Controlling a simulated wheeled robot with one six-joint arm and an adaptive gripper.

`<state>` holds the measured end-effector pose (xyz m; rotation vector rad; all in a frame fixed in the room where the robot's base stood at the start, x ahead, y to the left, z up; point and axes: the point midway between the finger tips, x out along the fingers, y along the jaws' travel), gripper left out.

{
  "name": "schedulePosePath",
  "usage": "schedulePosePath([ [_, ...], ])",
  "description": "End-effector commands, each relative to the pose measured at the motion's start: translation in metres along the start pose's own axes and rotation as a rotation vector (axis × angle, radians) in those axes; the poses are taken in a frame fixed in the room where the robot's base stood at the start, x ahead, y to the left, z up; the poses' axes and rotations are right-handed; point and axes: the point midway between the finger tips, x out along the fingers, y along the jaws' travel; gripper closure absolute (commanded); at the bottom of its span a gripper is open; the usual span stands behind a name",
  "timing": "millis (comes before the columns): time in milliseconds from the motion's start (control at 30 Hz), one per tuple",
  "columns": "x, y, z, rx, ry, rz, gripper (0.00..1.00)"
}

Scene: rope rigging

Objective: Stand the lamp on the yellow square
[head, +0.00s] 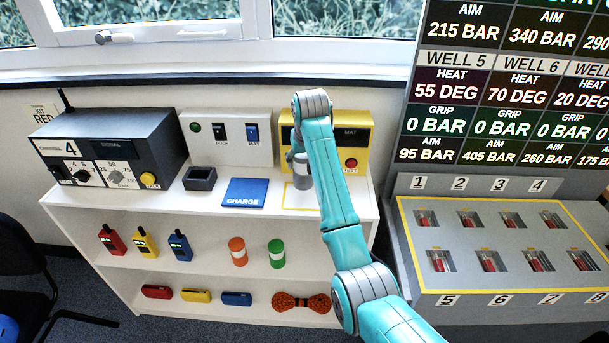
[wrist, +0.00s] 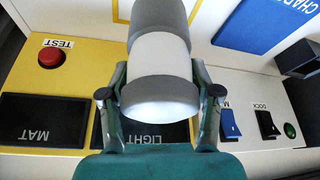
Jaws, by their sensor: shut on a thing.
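The lamp is a cylinder with grey ends and a white middle band; it fills the middle of the wrist view (wrist: 160,62). My gripper (wrist: 160,95) is shut on it, one finger on each side. In the head view the lamp (head: 302,172) appears upright, within the yellow-outlined square (head: 300,209) on the white shelf top. My arm hides part of the lamp and most of the gripper there. I cannot tell whether the lamp's base touches the surface.
A yellow box (head: 354,127) with a red TEST button stands close behind the lamp. Left of the square are a blue CHARGE pad (head: 244,192) and a dark open holder (head: 200,178). A grey radio set (head: 110,148) stands farther left. Lower shelves hold coloured items.

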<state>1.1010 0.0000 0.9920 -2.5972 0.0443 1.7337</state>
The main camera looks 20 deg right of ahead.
Motion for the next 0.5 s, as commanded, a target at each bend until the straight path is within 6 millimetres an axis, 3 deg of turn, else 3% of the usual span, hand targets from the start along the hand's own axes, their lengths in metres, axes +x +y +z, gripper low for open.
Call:
schedulePosePath([
  [400,0.04,0.0,0.016,0.0,0.002,0.0,0.96],
  [500,0.042,0.0,0.017,0.0,0.003,0.0,0.96],
])
